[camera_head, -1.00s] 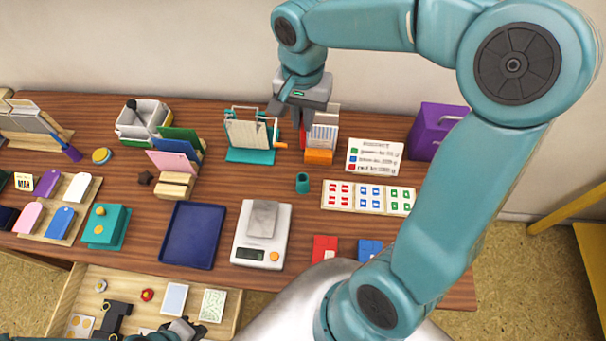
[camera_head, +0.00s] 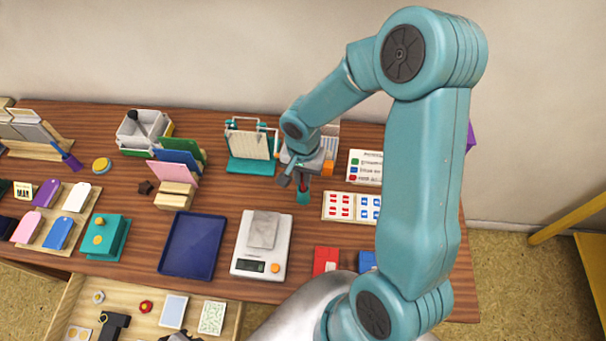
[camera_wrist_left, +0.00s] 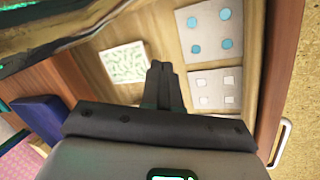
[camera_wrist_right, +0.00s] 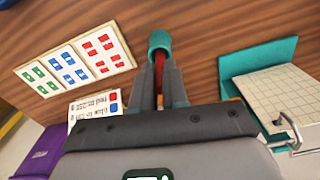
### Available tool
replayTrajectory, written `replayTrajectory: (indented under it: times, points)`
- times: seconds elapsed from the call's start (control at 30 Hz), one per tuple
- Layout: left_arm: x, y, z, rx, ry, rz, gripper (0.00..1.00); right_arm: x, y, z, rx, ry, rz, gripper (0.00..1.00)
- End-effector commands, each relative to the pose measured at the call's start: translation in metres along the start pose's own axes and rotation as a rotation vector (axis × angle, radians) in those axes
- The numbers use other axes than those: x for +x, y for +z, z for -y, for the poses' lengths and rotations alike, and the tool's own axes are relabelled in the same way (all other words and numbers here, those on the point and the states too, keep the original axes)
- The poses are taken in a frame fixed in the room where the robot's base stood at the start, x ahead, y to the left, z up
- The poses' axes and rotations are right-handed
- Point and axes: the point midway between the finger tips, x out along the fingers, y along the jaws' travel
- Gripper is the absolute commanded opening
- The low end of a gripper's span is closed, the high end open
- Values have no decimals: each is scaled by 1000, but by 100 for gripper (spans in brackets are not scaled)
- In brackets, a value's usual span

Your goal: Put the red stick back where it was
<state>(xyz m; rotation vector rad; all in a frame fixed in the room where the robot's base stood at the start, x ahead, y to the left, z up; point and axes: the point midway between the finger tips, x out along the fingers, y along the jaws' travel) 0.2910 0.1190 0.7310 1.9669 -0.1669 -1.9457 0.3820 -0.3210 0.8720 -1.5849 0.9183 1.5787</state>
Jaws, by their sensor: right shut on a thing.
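The red stick (camera_wrist_right: 159,68) is held upright between the fingers of my right gripper (camera_wrist_right: 160,88), which is shut on it. In the head view the right gripper (camera_head: 303,176) is just above the small teal cup (camera_head: 303,199). In the right wrist view the stick's far end meets the mouth of the teal cup (camera_wrist_right: 159,40); I cannot tell how deep it sits inside. My left gripper (camera_wrist_left: 163,75) has its fingers together over the open drawer, with nothing seen between them.
A kitchen scale (camera_head: 260,246) and blue tray (camera_head: 192,245) lie in front. The open drawer (camera_head: 190,288) holds cards.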

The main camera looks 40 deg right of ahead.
Motion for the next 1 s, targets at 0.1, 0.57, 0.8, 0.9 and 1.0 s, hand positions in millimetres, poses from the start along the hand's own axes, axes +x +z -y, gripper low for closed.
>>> replayTrajectory:
  times: [0.1, 0.57, 0.8, 0.9, 1.0]
  points:
    - [0, 0, 0, 0, 0, 0, 0, -1, 0, 0, 0, 0, 0, 0]
    - [4, 0, 1, 0, 0, 0, 0, 2, 0, 0, 1, 1, 0, 39]
    - [-2, 0, -1, 0, 0, 0, 0, -7, -1, 0, 1, -1, -2, 39]
    - [-2, 0, -1, 0, 0, 0, 0, -26, -1, 1, 2, -3, -5, 39]
    - [-2, 0, -1, 0, 0, 0, 0, -50, -2, 1, 3, -5, -7, 39]
